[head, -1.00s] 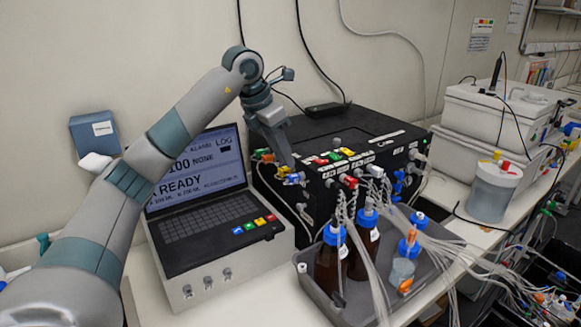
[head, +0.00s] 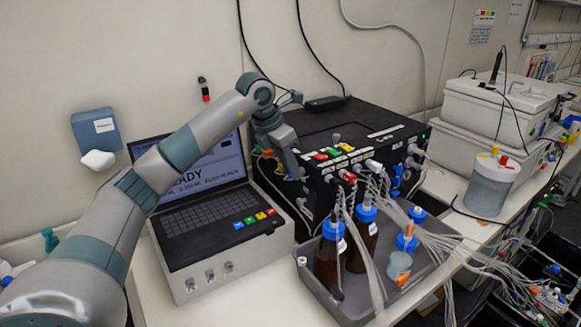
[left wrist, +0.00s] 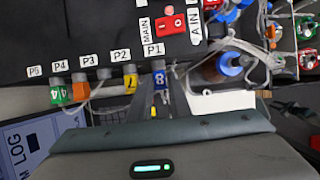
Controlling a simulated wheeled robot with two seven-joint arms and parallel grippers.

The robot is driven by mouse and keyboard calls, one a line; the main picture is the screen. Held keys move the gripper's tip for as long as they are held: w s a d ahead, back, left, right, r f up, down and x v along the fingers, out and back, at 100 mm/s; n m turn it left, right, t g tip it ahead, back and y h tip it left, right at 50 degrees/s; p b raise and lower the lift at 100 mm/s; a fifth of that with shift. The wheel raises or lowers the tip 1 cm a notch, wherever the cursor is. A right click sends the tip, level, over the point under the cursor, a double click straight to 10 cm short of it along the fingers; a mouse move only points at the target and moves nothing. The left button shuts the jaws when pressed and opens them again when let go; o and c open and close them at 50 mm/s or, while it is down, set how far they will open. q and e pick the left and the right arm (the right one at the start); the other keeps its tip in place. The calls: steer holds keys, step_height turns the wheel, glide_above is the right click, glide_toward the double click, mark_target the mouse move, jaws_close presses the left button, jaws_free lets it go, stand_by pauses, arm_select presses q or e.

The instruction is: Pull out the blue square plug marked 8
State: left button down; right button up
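The blue square plug marked 8 (left wrist: 159,78) sits under the P1 label on the front of the black box (left wrist: 100,28). In the left wrist view it shows between the two fingers of my left gripper (left wrist: 160,88), which look spread on either side of it. I see no clear sign of the fingers pressing on it. In the head view my left gripper (head: 296,172) points down at the box's front left side and hides the blue plug. My right gripper is not in view.
A yellow plug (left wrist: 131,84), an orange plug (left wrist: 81,88) and a green plug (left wrist: 60,93) sit beside it in the row. A laptop (head: 205,210) stands to the left. A grey tray (head: 435,245) with bottles and many thin tubes lies in front at right.

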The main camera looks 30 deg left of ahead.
arm_select(q)
steer(key=shift+s, duration=0.1)
stand_by(0.3)
steer(key=shift+s+a, duration=0.25)
steer(key=shift+s, duration=0.15)
steer(key=shift+s+a+b, duration=0.3)
steer(key=shift+s+b, duration=0.3)
steer(key=shift+s, duration=0.2)
stand_by(0.8)
steer(key=shift+s+a+b, duration=0.3)
steer(key=shift+s, duration=0.35)
steer(key=shift+s+a+b, duration=0.25)
steer(key=shift+s+b, duration=0.05)
steer(key=shift+s, duration=0.35)
